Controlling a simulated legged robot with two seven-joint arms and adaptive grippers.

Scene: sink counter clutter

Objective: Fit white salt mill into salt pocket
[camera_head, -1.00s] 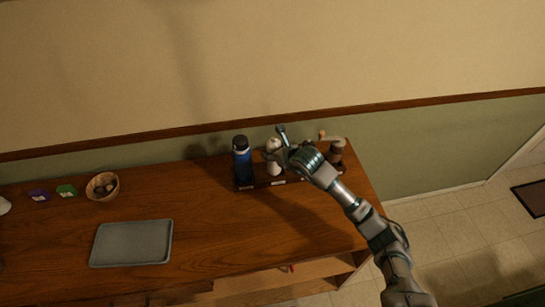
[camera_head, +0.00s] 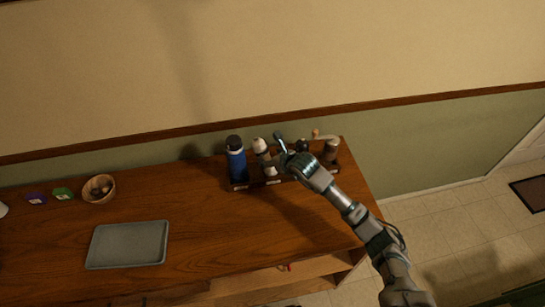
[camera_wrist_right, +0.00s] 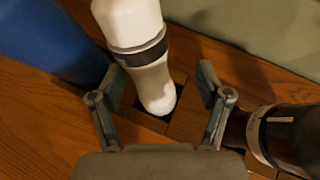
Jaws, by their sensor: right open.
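The white salt mill (camera_head: 261,148), with a grey band, stands in the wooden rack between a blue bottle and a dark mill. In the right wrist view the mill (camera_wrist_right: 150,75) leans, and its lower end is at the dark square salt pocket (camera_wrist_right: 146,118). Whether it is fully seated is hard to tell. My right gripper (camera_head: 277,153) is open just beside the mill. In the wrist view its two fingers (camera_wrist_right: 160,90) are spread to the left and right of the mill's lower body, with gaps visible. My left gripper is not in view.
The blue bottle (camera_head: 237,166) stands close on the left; a dark brown mill with a crank (camera_head: 329,150) stands close on the right. A grey tray (camera_head: 127,245) and a bowl (camera_head: 98,189) are farther left. The counter front is clear.

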